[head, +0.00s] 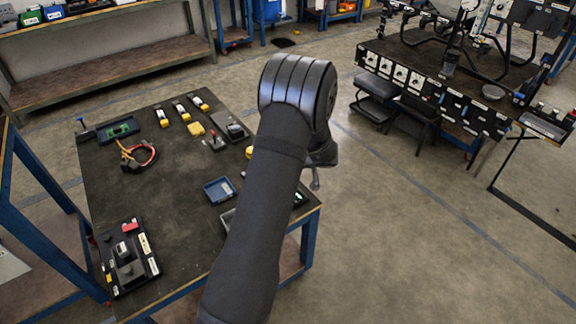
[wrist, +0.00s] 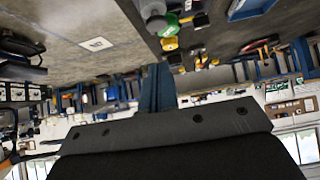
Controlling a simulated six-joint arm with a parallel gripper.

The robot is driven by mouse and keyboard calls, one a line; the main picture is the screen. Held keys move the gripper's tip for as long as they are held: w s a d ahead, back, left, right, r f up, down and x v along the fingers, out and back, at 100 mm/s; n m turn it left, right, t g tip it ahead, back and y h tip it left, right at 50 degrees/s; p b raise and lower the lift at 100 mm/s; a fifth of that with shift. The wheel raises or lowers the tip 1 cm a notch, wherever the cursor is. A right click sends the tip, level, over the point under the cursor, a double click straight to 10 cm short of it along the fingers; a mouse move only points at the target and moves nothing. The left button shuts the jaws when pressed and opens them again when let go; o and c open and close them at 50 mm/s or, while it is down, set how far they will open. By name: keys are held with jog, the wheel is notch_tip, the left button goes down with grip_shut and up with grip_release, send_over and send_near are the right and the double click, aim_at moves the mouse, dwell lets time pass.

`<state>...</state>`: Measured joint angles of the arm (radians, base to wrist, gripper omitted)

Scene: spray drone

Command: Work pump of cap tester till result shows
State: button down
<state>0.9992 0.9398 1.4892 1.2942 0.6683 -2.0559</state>
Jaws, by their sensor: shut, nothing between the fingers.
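In the head view my arm reaches over the right side of the dark work table, and its end hangs near the table's right edge. Only a small part of my gripper (head: 316,182) shows below the wrist. In the wrist view my gripper (wrist: 158,70) has its fingers together with nothing between them. I cannot tell for sure which thing is the cap tester. A grey cylindrical thing (wrist: 152,10) with a green round part (wrist: 169,24) beside it shows at the top of the wrist view. My arm hides part of the table's right side in the head view.
The work table (head: 170,205) holds a blue tray (head: 219,190), red-black cables (head: 138,156), yellow-tipped items and a black board (head: 127,259) with a grey block. A bench with hoses and gauges (head: 440,85) stands at right. Bare floor (head: 400,220) lies between.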

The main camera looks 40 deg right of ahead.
jog(key=v, duration=0.3)
jog(key=shift+s+r, duration=0.2)
jog(key=shift+r, duration=0.05)
dwell(0.6)
jog(key=c, duration=1.7)
grip_release()
jog(key=shift+w+a, duration=0.1)
jog(key=o, duration=1.7)
jog(key=w+a+r+n+g+y, duration=0.1)
jog(key=w+a+r+g+y, duration=0.1)
jog(key=a+r+g, duration=0.1)
jog(key=shift+w+a+g, duration=0.25)
jog(key=shift+a+g, duration=0.25)
jog(key=shift+a, duration=0.55)
notch_tip(320, 180, up, 5)
jog(key=s+m+g+h, duration=0.1)
jog(key=g+h, duration=0.1)
jog(key=g, duration=0.3)
notch_tip(320, 180, down, 10)
jog(key=shift+s+d, duration=0.3)
jog(key=shift+d, duration=0.1)
